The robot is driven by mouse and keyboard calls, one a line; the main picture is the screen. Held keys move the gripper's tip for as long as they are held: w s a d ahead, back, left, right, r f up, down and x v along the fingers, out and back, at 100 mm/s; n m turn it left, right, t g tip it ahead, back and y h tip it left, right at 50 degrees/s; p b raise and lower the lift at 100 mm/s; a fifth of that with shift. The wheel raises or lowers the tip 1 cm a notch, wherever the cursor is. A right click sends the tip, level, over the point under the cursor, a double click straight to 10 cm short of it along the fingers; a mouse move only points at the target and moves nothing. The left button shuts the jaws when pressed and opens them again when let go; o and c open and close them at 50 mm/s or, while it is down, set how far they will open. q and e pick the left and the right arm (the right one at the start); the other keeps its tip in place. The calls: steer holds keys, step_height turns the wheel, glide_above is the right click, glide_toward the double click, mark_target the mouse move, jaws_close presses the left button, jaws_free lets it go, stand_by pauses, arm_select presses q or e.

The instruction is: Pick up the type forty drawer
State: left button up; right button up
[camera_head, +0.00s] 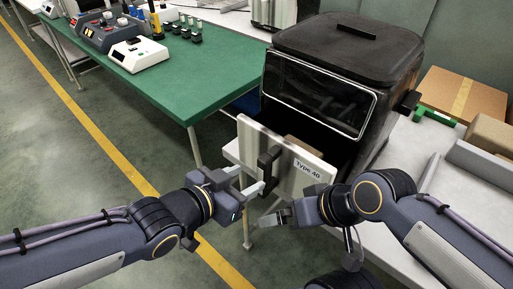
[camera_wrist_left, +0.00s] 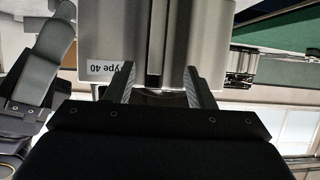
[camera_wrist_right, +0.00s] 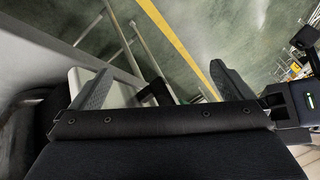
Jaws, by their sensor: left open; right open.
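The type 40 drawer (camera_head: 285,150) has a pale front panel labelled "Type 40" and a black vertical handle (camera_head: 267,170). It stands out from the lower front of the black fryer (camera_head: 345,75). My left gripper (camera_head: 249,181) is open in front of the handle. In the left wrist view the handle (camera_wrist_left: 156,45) runs between the spread fingers (camera_wrist_left: 158,85), with the label (camera_wrist_left: 104,69) to the left; contact cannot be told. My right gripper (camera_head: 283,212) is open and empty below the drawer's right part. Its fingers (camera_wrist_right: 160,85) show apart in the right wrist view.
A green table (camera_head: 195,75) with a white device (camera_head: 138,54) and small items stands at the back left. A cardboard box (camera_head: 462,95) and a pale work surface (camera_head: 405,160) lie right of the fryer. Open floor with a yellow line (camera_head: 110,150) is at left.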

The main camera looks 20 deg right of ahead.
mark_target(269, 167)
arm_select(q)
steer(key=shift+s+d+f+h, duration=0.1)
steer(key=shift+d+f+h, duration=0.1)
steer(key=shift+d, duration=0.25)
steer(key=shift+d+f+h, duration=0.1)
steer(key=shift+d+f, duration=0.05)
steer(key=shift+d, duration=0.25)
steer(key=x, duration=0.6)
steer(key=shift+w+d, duration=0.25)
steer(key=shift+d, duration=0.05)
jaws_close()
steer(key=shift+r, duration=0.2)
